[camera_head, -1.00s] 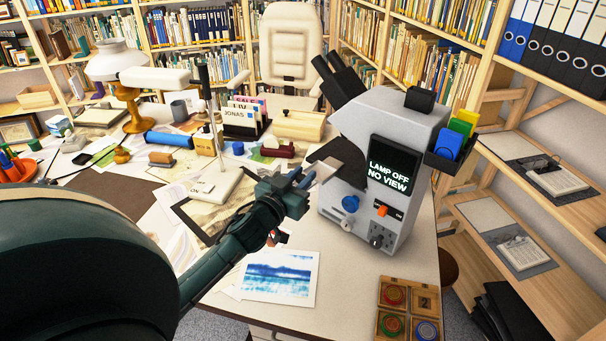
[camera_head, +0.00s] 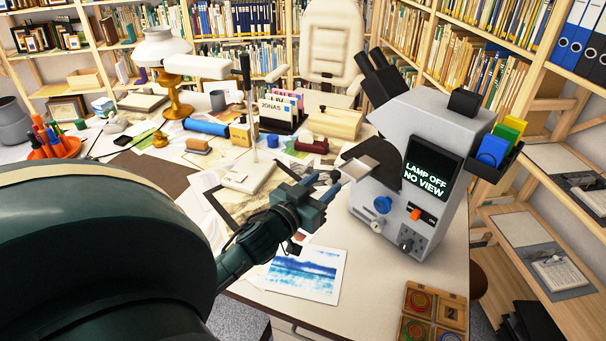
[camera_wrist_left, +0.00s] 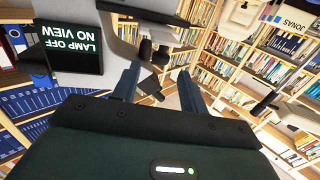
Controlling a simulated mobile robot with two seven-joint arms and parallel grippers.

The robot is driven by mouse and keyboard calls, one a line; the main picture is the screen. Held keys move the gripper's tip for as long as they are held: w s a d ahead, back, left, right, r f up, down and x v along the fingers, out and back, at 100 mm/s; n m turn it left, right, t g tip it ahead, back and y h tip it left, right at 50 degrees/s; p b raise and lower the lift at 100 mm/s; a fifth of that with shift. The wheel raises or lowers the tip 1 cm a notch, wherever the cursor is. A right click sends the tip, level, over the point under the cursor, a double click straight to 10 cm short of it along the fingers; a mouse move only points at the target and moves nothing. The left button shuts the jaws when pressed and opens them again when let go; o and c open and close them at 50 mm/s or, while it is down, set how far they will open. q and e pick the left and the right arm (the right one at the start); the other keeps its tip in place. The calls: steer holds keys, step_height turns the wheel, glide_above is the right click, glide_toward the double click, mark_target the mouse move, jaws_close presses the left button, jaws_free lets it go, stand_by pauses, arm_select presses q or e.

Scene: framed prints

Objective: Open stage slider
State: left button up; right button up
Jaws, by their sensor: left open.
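The grey microscope (camera_head: 405,140) stands on the desk, its screen (camera_head: 432,168) reading "LAMP OFF NO VIEW". A pale flat stage plate (camera_head: 361,166) juts from its left side; I cannot tell a separate slider on it. My left gripper (camera_head: 328,183) is just left of and below the stage plate, its fingers toward the microscope. In the left wrist view the gripper (camera_wrist_left: 158,84) is open and empty, with its fingers apart. Beyond them, dark and grey microscope parts (camera_wrist_left: 150,42) show, apart from the fingers as far as I can tell. My right gripper is not in view.
The microscope front has a blue knob (camera_head: 383,204) and an orange switch (camera_head: 415,214). A blue print (camera_head: 305,274) lies below my gripper. A wooden box of coloured discs (camera_head: 434,312) is at the front right. A thin-poled stand (camera_head: 248,176) is left of the gripper.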

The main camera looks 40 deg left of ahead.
arm_select(q)
steer(key=s, duration=0.7)
steer(key=shift+s+d+b, duration=0.2)
steer(key=shift+d+b, duration=0.1)
steer(key=shift+b, duration=0.1)
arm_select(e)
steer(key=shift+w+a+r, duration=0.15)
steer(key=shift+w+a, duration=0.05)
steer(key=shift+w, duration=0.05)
arm_select(q)
steer(key=s+d+f+m+g+h, duration=0.2)
steer(key=s+d+f+g, duration=0.1)
steer(key=d+f, duration=0.6)
steer(key=s+d+f+m+g+h, duration=0.1)
steer(key=s+d+f+g, duration=0.3)
steer(key=d+f, duration=0.5)
steer(key=s+d+h+p, duration=0.1)
steer(key=s+d, duration=0.1)
steer(key=shift+d+m+h, duration=0.3)
steer(key=shift+m, duration=0.1)
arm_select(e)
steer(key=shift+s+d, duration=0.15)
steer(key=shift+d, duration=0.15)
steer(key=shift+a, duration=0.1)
arm_select(q)
steer(key=shift+s+f, duration=0.1)
steer(key=shift+s, duration=0.05)
